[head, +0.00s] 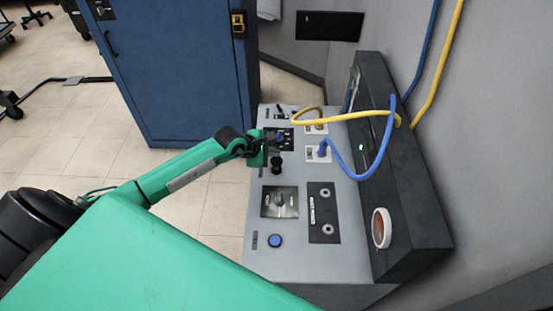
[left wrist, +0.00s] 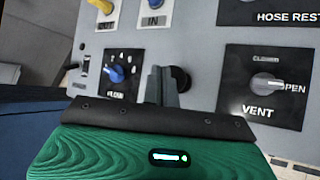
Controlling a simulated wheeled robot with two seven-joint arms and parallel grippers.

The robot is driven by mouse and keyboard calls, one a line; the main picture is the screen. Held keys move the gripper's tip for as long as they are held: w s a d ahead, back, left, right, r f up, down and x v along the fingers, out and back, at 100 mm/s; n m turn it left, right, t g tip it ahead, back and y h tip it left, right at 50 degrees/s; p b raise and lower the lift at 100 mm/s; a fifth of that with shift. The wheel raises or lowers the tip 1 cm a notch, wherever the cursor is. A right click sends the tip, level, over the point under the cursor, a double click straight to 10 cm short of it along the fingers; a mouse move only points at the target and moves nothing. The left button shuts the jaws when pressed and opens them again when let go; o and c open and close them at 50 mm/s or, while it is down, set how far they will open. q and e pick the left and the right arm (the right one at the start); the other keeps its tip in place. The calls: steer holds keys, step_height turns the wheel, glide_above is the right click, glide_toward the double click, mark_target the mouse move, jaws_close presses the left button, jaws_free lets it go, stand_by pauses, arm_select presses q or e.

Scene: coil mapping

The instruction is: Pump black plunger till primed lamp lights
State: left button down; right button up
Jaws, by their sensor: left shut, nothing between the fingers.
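The black plunger (head: 277,165) stands on the grey sloping console (head: 262,210), just below the blue flow knob (head: 281,137). My left gripper (head: 268,149) is close beside the plunger's far side, above the console. In the left wrist view its fingers (left wrist: 160,86) are shut together with nothing between them, and they partly cover the plunger's round black knob (left wrist: 181,78). I cannot tell whether they touch it. A small green light (head: 361,147) glows on the dark upright panel; its label is too small to read. My right gripper is not in view.
A yellow hose (head: 345,117) and a blue hose (head: 360,175) plug into console ports beside the plunger. The vent knob (left wrist: 266,82) points towards OPEN. A blue button (head: 275,241) and a round gauge (head: 381,228) are nearer. A blue cabinet (head: 185,75) stands behind.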

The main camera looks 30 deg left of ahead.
mark_target(273, 161)
arm_select(q)
steer(key=shift+r+p, duration=1.25)
steer(key=shift+r, duration=1.15)
steer(key=shift+f, duration=0.1)
